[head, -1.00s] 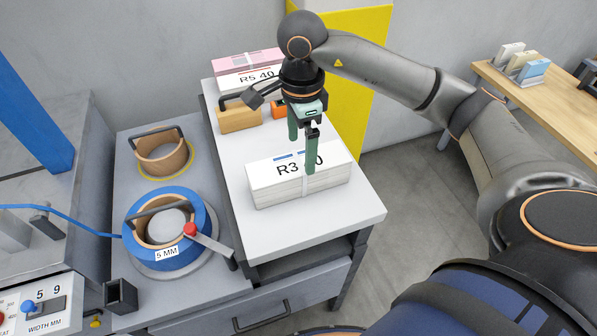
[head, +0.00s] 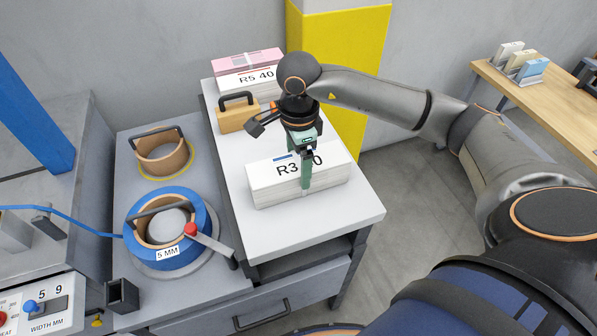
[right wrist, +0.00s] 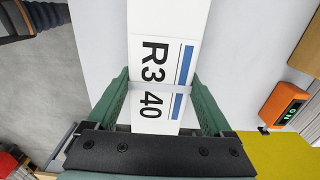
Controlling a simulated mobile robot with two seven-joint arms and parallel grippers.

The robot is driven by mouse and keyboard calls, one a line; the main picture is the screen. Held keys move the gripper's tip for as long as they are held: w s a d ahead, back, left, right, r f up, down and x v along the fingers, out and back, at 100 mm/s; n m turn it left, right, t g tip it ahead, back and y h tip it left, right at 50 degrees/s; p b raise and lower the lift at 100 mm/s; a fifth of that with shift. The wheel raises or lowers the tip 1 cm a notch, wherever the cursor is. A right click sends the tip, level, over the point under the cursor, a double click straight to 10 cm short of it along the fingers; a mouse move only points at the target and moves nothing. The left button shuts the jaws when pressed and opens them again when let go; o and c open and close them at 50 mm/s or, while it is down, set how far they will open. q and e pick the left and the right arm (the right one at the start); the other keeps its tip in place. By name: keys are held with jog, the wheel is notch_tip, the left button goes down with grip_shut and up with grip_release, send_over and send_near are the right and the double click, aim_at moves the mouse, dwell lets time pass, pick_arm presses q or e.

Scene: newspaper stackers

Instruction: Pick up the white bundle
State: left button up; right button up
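The white bundle (head: 272,190), a stack of paper with an "R3 40" label and a pale strap around its middle, lies flat on the light worktop. My right gripper (head: 306,180) points down over it with green fingers. In the head view one finger is in front of its near side, and the other is hidden. In the right wrist view the bundle (right wrist: 160,40) lies between the two spread fingers of my right gripper (right wrist: 159,78), near the strap. I cannot tell whether they touch it. My left gripper is not in view.
At the worktop's far end are a stack labelled "R5 40" (head: 250,78), a pink bundle (head: 232,63) and a wooden block with a handle (head: 238,118). Strap reels, one of them blue (head: 135,240), stand at left. A yellow panel (head: 355,90) is behind my arm.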

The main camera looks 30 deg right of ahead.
grip_shut()
jog(key=shift+w+r, duration=0.1)
jog(key=shift+r, duration=0.05)
dwell(0.4)
